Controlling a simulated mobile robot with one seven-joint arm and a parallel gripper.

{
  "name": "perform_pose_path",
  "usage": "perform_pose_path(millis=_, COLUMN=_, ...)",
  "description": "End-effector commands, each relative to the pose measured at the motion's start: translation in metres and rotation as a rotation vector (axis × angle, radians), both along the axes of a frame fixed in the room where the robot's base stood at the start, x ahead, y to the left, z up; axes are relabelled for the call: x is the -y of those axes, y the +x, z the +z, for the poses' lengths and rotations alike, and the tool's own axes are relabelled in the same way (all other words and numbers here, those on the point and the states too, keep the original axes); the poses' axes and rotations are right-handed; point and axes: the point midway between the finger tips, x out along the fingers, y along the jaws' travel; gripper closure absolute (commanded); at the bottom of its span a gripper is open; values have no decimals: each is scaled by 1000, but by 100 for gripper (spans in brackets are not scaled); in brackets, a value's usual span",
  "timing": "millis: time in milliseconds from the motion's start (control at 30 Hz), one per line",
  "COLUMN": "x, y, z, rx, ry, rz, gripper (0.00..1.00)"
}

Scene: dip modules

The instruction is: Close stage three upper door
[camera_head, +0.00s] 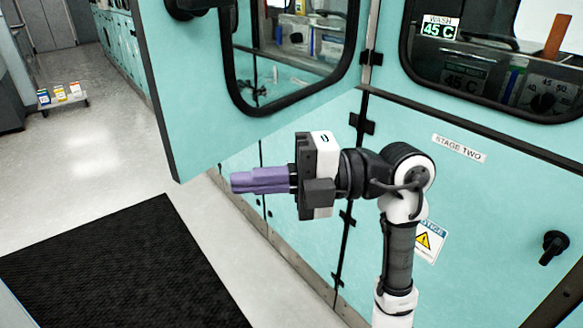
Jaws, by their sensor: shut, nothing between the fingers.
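A teal door (190,95) with a black-framed window stands swung open at the upper left, hinged on its right side beside the stage two panel. I cannot read a stage three label on it. Its lower free corner hangs over the floor. My gripper (236,182) has purple fingers, is shut and empty, and points left just below the door's lower edge. From this view I cannot tell the gap between the fingers and the door. My arm comes up from the bottom right.
The teal stage two panel (480,205) carries a label (459,149), a notice sign and a black knob (553,246). A black mat (120,270) lies on the floor at lower left. A low trolley (63,101) with small boxes stands farther back. The floor between is clear.

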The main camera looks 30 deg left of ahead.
Motion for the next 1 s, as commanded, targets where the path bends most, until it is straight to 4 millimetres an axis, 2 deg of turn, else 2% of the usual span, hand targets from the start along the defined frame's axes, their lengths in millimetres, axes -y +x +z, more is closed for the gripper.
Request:
perform_pose_path(millis=67, x=-12, y=-11, z=2, rx=-1, ry=1, rz=4, gripper=100)
perform_pose_path(millis=200, x=-34, y=-6, z=2, rx=-3, ry=-1, rz=3, gripper=100)
perform_pose_path(millis=333, x=-45, y=-3, z=1, rx=-2, ry=0, rz=1, gripper=100)
perform_pose_path(millis=1000, x=-52, y=0, z=0, rx=-2, ry=-1, rz=-6, gripper=100)
